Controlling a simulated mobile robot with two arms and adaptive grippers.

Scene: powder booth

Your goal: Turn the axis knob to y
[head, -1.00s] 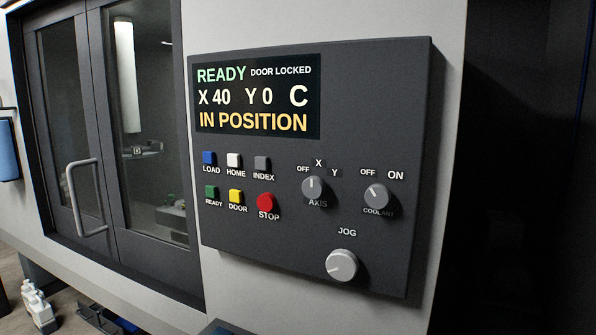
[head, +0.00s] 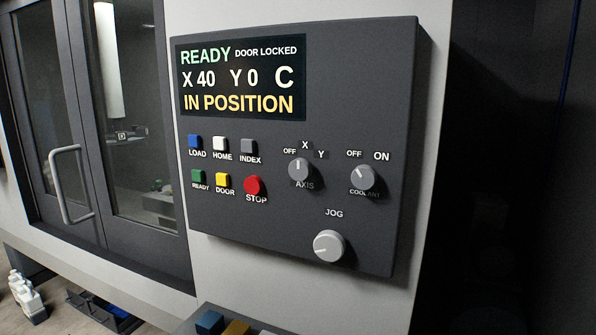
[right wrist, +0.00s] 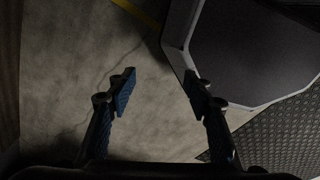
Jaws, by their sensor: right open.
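The axis knob (head: 299,170) is a grey round knob on the dark control panel (head: 300,225) in the head view. Its light pointer mark points up, toward the X label; OFF is at its upper left and Y (head: 321,154) at its upper right. The display (head: 241,78) reads READY, DOOR LOCKED, X 40, Y 0, C and IN POSITION. My right gripper (right wrist: 160,88) shows in the right wrist view with its two blue-padded fingers wide apart and nothing between them, above the floor. My left gripper is in neither view.
The coolant knob (head: 362,177) is right of the axis knob and the jog knob (head: 328,246) below. Several coloured buttons, including the red STOP button (head: 254,186), sit to the left. A glass door with a handle (head: 70,184) is further left.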

